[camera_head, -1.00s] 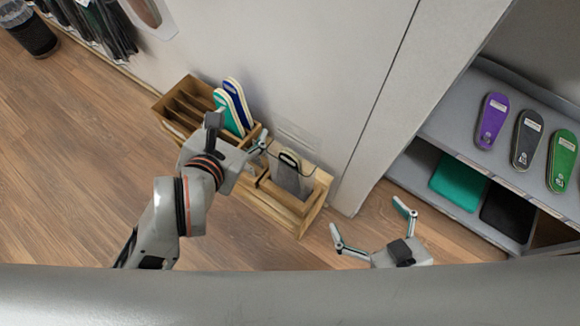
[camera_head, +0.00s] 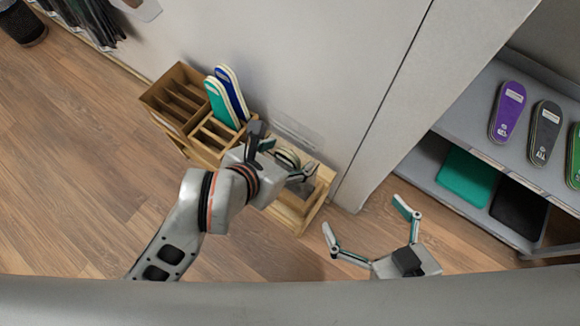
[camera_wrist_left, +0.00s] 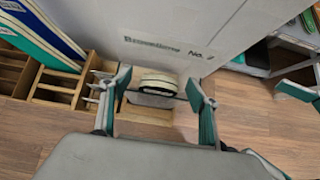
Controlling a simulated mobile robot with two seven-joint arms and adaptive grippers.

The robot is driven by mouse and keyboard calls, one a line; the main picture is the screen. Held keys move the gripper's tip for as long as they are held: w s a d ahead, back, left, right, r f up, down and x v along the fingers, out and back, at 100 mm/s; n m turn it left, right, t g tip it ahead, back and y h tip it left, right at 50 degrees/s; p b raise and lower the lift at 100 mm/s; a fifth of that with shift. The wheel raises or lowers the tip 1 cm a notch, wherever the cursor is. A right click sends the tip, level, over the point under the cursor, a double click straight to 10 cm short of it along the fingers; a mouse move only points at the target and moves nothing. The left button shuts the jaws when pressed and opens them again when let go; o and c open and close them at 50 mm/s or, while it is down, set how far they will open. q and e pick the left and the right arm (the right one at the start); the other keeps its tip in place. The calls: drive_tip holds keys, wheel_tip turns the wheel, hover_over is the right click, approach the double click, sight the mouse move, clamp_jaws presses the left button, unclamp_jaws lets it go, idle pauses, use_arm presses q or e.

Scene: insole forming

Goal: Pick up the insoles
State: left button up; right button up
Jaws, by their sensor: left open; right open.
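A teal insole (camera_head: 221,104) and a blue insole (camera_head: 232,92) stand upright in a wooden rack (camera_head: 178,97) against the wall. They also show at the upper left of the left wrist view (camera_wrist_left: 50,32). A grey, round-topped pair with dark edges (camera_wrist_left: 158,84) stands in the right-hand compartment of the rack. My left gripper (camera_wrist_left: 159,90) is open, with one finger on each side of this pair; whether they touch cannot be told. In the head view the left gripper partly hides it. My right gripper (camera_head: 363,214) is open and empty above the floor, right of the rack.
A grey shelf (camera_head: 470,135) at the right bears purple (camera_head: 508,112), dark grey (camera_head: 544,133) and green (camera_head: 575,155) insoles, with teal (camera_head: 467,177) and black (camera_head: 518,210) sheets below. A wall panel stands close behind the rack.

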use_arm(q)
drive_tip(key=shift+c, duration=0.4)
drive_tip(key=c, duration=1.4)
